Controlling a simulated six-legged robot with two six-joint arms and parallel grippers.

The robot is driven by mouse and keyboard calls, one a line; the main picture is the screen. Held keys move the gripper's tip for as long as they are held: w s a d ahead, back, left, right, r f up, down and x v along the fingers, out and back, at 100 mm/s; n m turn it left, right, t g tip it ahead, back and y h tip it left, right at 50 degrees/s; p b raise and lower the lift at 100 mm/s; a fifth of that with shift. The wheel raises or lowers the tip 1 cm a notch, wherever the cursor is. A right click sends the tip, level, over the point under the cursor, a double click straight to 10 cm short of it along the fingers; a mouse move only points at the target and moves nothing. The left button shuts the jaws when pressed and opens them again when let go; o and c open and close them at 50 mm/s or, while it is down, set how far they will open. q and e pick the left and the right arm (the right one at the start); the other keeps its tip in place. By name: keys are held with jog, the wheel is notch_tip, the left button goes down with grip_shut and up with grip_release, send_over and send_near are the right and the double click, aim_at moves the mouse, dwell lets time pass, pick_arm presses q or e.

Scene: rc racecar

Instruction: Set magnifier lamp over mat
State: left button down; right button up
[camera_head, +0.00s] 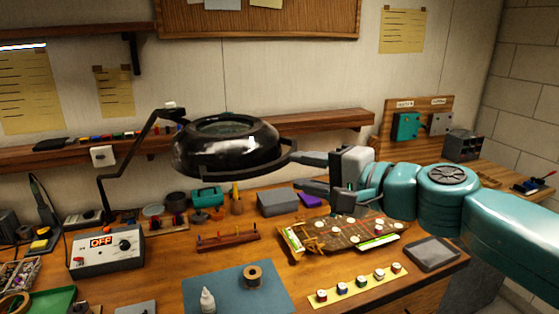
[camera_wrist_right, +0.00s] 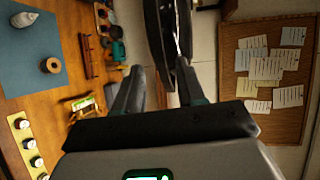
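The magnifier lamp (camera_head: 226,148) has a round glossy black head on a thin black jointed arm (camera_head: 128,158). Its head hangs above the back of the bench, behind the blue mat (camera_head: 225,283), not over it. My right gripper (camera_head: 308,174) is just right of the lamp head, at the end of its curved rim bar. Its fingers stand apart; whether the upper one touches the bar, I cannot tell. In the right wrist view the lamp head (camera_wrist_right: 165,35) shows edge-on beyond the fingertips, and the mat (camera_wrist_right: 30,65) lies at upper left. My left gripper is out of view.
A small white bottle (camera_head: 207,301) and a tape roll (camera_head: 252,276) stand on the mat. A wooden shelf (camera_head: 330,122) runs behind the lamp. A control box (camera_head: 107,250) marked OFF stands at left.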

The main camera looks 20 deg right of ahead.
aim_at(275, 166)
jog(key=x, duration=0.6)
jog(key=shift+s, duration=0.1)
grip_shut()
